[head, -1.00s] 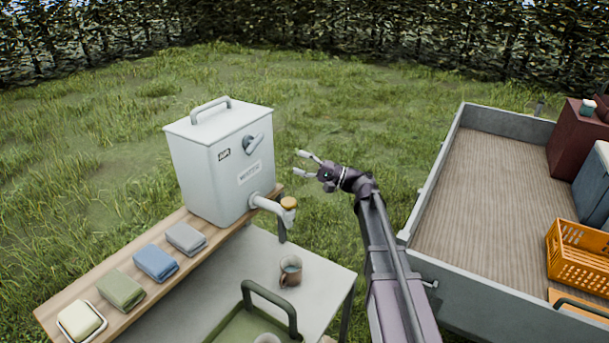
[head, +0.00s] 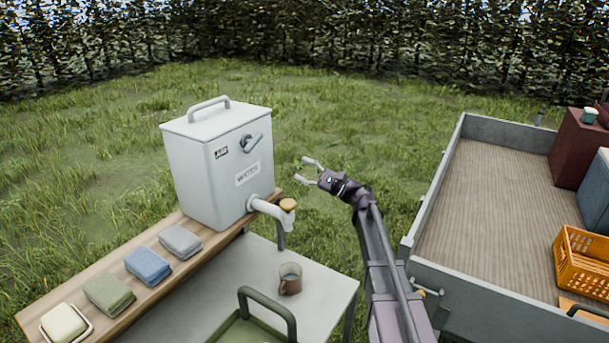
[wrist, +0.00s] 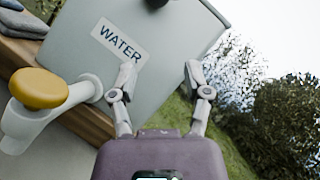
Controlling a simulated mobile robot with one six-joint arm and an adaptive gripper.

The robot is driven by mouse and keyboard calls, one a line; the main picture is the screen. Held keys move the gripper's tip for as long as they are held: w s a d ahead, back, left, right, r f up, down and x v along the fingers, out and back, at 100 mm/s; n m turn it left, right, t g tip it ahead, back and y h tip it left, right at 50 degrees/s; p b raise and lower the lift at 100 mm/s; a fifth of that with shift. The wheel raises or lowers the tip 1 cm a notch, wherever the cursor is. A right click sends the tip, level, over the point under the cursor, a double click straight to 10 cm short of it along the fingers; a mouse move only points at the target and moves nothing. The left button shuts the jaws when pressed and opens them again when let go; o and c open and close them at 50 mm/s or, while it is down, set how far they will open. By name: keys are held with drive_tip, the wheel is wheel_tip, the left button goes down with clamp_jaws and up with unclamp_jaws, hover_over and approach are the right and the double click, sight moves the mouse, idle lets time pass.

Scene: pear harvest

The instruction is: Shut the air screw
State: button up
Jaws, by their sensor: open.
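The air screw (head: 251,141) is a grey lever-like knob on the upper front face of the white water box (head: 196,172), near the "AIR" label (head: 221,152). In the wrist view only a dark round part of the air screw (wrist: 156,3) shows at the top edge; the rest is out of frame. My gripper (head: 309,171) is open and empty, in the air to the right of the box and apart from it. In the wrist view my gripper (wrist: 160,70) has its fingers spread, the left one overlapping the "WATER" label (wrist: 119,40) in the picture.
A tap with a yellow-brown top (head: 288,204) juts from the box below the air screw. A mug (head: 290,279) stands on the grey table (head: 330,291). Folded cloths (head: 148,265) lie on the wooden shelf. A trailer (head: 470,200) stands to the right.

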drive_tip(key=shift+f, duration=0.1)
idle(0.5)
drive_tip(key=n+g+h+p, duration=0.2)
drive_tip(key=n+h+p, duration=0.3)
drive_tip(key=n+p, duration=1)
approach(251, 145)
drive_tip(key=d+p, duration=0.1)
drive_tip(key=d, duration=0.3)
drive_tip(key=shift+w+a+f+m, duration=0.15)
drive_tip(key=shift+w+f+m, duration=0.15)
drive_tip(key=shift+w+f, duration=0.1)
drive_tip(key=shift+a, duration=0.1)
drive_tip(key=shift+w+a, duration=0.2)
drive_tip(key=shift+a, duration=2.05)
drive_tip(key=shift+w+a, duration=0.25)
drive_tip(key=shift+a, duration=2)
drive_tip(key=shift+w+a, duration=0.2)
drive_tip(key=shift+a, duration=2.05)
clamp_jaws()
